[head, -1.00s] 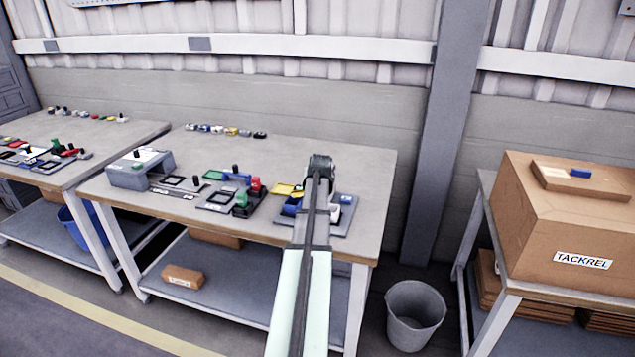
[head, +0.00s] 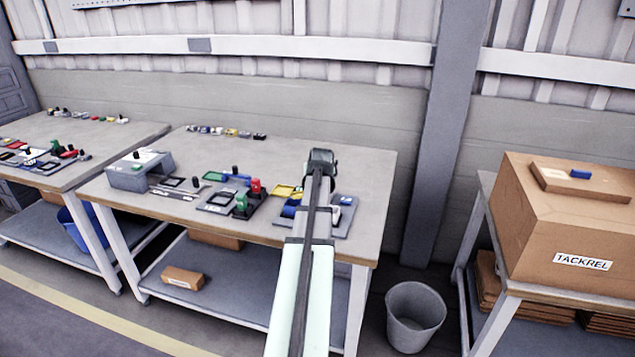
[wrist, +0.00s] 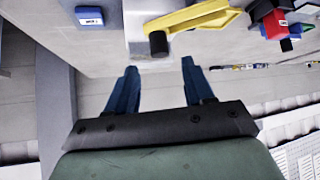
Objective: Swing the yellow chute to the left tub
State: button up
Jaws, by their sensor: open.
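The yellow chute (wrist: 205,18) stretches across the top of the wrist view, with a black knob (wrist: 158,44) at its near end. In the head view, part of the yellow chute (head: 285,190) shows left of my arm. My gripper (wrist: 159,66) is open. Its two blue fingers point toward the knob, which lies just beyond and between the fingertips; the gap looks empty. In the head view my arm hides the fingers and knob. A small blue block with a white label (wrist: 89,17) is at upper left in the wrist view. I cannot tell which parts are the tubs.
In the wrist view a red block (wrist: 276,24) stands right of the chute. In the head view a red handle (head: 255,186) and a green handle (head: 241,201) stand left of it on the table (head: 362,170). The table's back right is clear. A grey bin (head: 415,318) stands on the floor.

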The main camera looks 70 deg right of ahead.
jog(key=v, duration=0.7)
dwell(0.5)
